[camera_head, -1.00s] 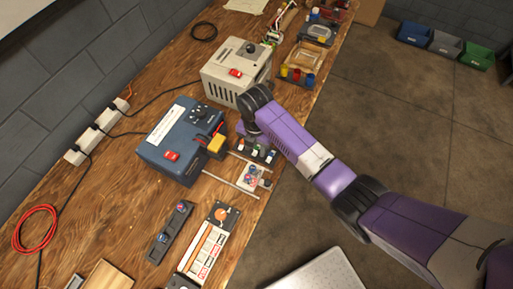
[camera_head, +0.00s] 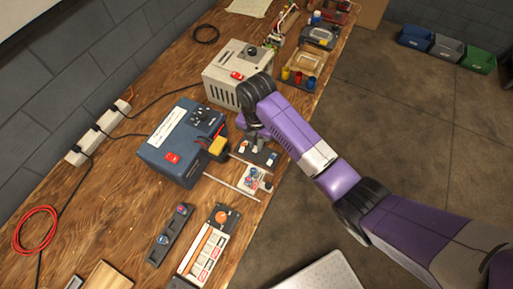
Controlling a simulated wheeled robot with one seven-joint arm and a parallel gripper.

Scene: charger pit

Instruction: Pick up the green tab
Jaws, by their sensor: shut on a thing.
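My gripper (camera_head: 257,143) is at the far end of the purple arm, pointing down just above a dark holder (camera_head: 271,161) at the right edge of the wooden bench. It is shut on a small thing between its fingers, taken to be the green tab. The tab is too small and too covered by the gripper to make out clearly. A pale tab (camera_head: 272,155) stands in the holder to the right of my fingers. I cannot tell whether the held tab is clear of the holder.
A blue box (camera_head: 180,140) with a yellow block (camera_head: 218,146) stands close to the left of my gripper. A beige box (camera_head: 237,72) stands behind. A small white device (camera_head: 255,180) and thin rails lie in front. Bare bench (camera_head: 110,220) is at the left.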

